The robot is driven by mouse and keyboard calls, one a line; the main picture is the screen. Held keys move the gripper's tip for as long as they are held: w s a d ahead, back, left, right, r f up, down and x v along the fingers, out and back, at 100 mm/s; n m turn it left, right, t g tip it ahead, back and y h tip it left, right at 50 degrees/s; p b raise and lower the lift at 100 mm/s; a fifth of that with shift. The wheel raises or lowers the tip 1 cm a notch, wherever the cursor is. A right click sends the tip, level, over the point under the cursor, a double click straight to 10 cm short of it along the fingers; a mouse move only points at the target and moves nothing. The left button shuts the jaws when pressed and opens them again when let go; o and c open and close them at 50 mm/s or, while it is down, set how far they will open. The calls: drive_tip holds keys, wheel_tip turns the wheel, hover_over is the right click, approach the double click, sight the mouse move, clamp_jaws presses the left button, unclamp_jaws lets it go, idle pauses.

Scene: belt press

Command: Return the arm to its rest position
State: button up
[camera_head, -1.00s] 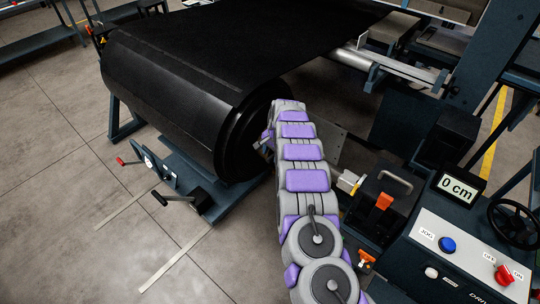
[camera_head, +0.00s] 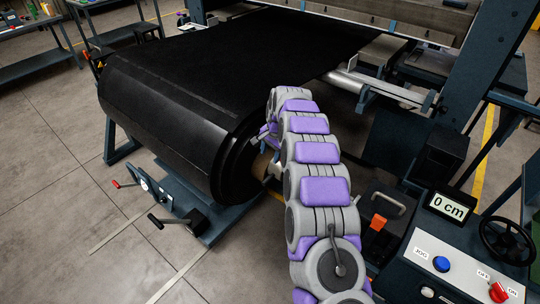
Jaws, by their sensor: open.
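My arm, in grey and purple segments, rises from the bottom of the head view and bends over beside the end of the black belt roll (camera_head: 185,130). My gripper (camera_head: 264,136) shows only as a small part at the left of the arm's far end, close to the roll's right end. The rest of it is hidden behind the arm. It is open, and I see nothing held in it. I cannot tell whether it touches the roll.
A control panel (camera_head: 465,262) with a blue button (camera_head: 441,264) and a red switch (camera_head: 499,292) stands at the lower right. A display (camera_head: 450,206) reads 0 cm. A black handwheel (camera_head: 508,240) is beside it. Open floor (camera_head: 60,210) lies at the left.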

idle(0.4)
drive_tip(key=s+d+r+n+g, duration=0.15)
drive_tip(key=s+d+r, duration=0.35)
drive_tip(key=s+r, duration=0.5)
drive_tip(key=s+d+r+n, duration=0.3)
drive_tip(key=s+d+r, duration=0.3)
drive_tip(key=s, duration=0.8)
drive_tip(key=s+d, duration=0.3)
drive_tip(key=s, duration=0.7)
drive_tip(key=s+d+n+g+h, duration=0.1)
drive_tip(key=s+d, duration=0.2)
drive_tip(key=s, duration=0.7)
drive_tip(key=s+d+n, duration=0.1)
drive_tip(key=s+d, duration=0.2)
drive_tip(key=s, duration=0.7)
drive_tip(key=shift+s+f+h, duration=0.15)
drive_tip(key=shift+f+h, duration=0.2)
drive_tip(key=shift+h, duration=0.05)
drive_tip(key=shift+g, duration=0.25)
